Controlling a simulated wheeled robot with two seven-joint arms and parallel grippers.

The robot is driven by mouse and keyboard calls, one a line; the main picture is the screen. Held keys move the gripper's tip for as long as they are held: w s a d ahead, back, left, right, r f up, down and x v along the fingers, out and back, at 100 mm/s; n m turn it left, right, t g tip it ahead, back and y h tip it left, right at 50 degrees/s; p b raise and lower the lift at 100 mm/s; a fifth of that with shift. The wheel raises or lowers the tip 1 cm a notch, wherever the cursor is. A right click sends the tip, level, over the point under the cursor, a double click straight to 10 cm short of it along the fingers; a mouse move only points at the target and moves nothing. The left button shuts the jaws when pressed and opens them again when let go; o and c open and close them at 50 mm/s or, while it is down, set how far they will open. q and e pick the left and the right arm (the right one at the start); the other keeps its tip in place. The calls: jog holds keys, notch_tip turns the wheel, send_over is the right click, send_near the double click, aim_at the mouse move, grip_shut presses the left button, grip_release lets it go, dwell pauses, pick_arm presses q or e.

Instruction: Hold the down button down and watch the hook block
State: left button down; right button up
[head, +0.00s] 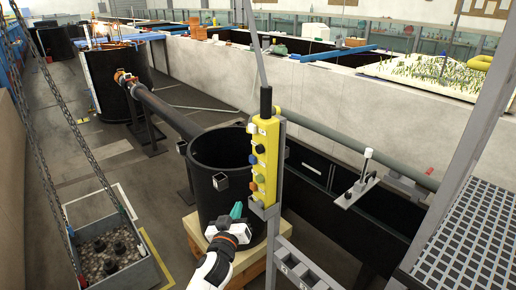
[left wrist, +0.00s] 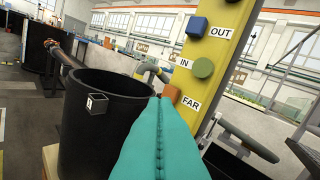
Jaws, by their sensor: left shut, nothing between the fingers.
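A yellow control pendant (head: 265,160) hangs on a cable beside a grey post, with a column of coloured buttons. In the left wrist view, its lower part shows a blue button (left wrist: 197,27) marked OUT, a green one (left wrist: 203,67) marked IN and an orange one (left wrist: 172,94) marked FAR. I cannot make out which button is the down button. My left gripper (head: 237,209) is shut and empty, its teal fingertips just left of the pendant's lower end. In the left wrist view the fingertips (left wrist: 156,99) appear close to the orange button; contact cannot be told. I cannot make out a hook block.
A black tub (head: 215,190) on a wooden pallet stands behind my left gripper, with a pipe (head: 165,110) running to it. Two chains (head: 50,95) at the left reach down to a grey bin (head: 115,255) of stones. A metal grating (head: 475,235) fills the right.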

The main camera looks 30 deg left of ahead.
pick_arm(q)
notch_tip(320, 180, up, 15)
jog(key=s+a+n+t+y, duration=0.2)
jog(key=shift+s+a+f+n+t+y+p, duration=0.15)
jog(key=shift+a+f+n+t+y+p, duration=0.05)
jog(key=shift+n+t+y+p, duration=0.1)
jog(key=b, duration=0.3)
send_near(257, 148)
jog(key=shift+w+a+r, duration=0.3)
jog(key=shift+w+a, duration=0.25)
jog(key=shift+w, duration=0.2)
jog(key=shift+w+a+r, duration=0.35)
jog(key=shift+w+a, duration=0.2)
jog(key=shift+w, duration=0.2)
jog(key=shift+w+a+r, duration=0.3)
jog(key=shift+w+a, duration=0.25)
jog(key=shift+w, duration=0.2)
jog(key=shift+w, duration=0.15)
jog(key=shift+w+d, duration=0.15)
jog(key=shift+w, duration=0.1)
jog(key=shift+w+d+b, duration=0.25)
jog(key=shift+w+b, duration=0.3)
jog(key=shift+b, duration=0.05)
dwell(2.9)
